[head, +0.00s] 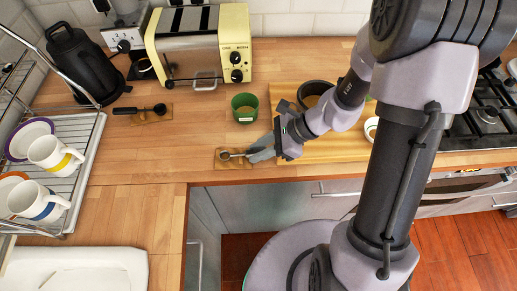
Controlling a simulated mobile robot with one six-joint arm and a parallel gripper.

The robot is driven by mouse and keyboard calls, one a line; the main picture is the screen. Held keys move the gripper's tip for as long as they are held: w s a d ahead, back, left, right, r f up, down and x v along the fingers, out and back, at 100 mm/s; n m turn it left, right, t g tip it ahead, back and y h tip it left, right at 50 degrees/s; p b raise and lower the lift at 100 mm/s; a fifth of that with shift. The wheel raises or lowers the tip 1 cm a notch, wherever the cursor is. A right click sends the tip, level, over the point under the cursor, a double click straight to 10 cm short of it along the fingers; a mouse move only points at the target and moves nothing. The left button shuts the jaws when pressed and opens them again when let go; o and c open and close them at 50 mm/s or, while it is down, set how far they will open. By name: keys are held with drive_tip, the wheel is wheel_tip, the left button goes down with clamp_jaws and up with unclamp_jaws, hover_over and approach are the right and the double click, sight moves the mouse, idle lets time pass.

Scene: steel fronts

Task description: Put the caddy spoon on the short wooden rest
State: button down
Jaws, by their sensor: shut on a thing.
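My gripper (256,154) reaches in from the right, low over the front of the counter, and is shut on the caddy spoon (225,155). The spoon's small round metal bowl points left, away from the jaws. The handle end is hidden by the fingers. A wooden rest (221,164) lies directly below the spoon, near the counter's front edge. I cannot tell whether the spoon touches it. A second wooden rest (150,121) lies further back left, with a black-handled utensil (158,109) on it.
A green cup (245,107) stands just behind my gripper. A dark bowl (312,93) sits on the wooden board (318,151) to the right. A yellow toaster (200,45), a black kettle (82,62) and a dish rack (91,158) stand left. The counter left of the spoon is clear.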

drive_tip(key=shift+f, duration=0.2)
drive_tip(key=c, duration=1.1)
unclamp_jaws()
drive_tip(key=shift+c, duration=0.2)
drive_tip(key=w+p+v, duration=0.1)
drive_tip(key=p+v, duration=0.5)
drive_tip(key=v, duration=1.1)
drive_tip(key=s+a+r+n+t+h+b, duration=0.2)
drive_tip(key=s+r+n+h+b, duration=0.1)
drive_tip(key=n, duration=0.4)
drive_tip(key=s+a+r+n+t+h+b, duration=0.3)
drive_tip(key=s+r+n+h+b, duration=0.1)
drive_tip(key=s+r+n, duration=0.2)
drive_tip(key=s+n, duration=0.1)
drive_tip(key=s, duration=0.1)
drive_tip(key=shift+s+a+n, duration=0.25)
drive_tip(key=shift+s+n, duration=0.05)
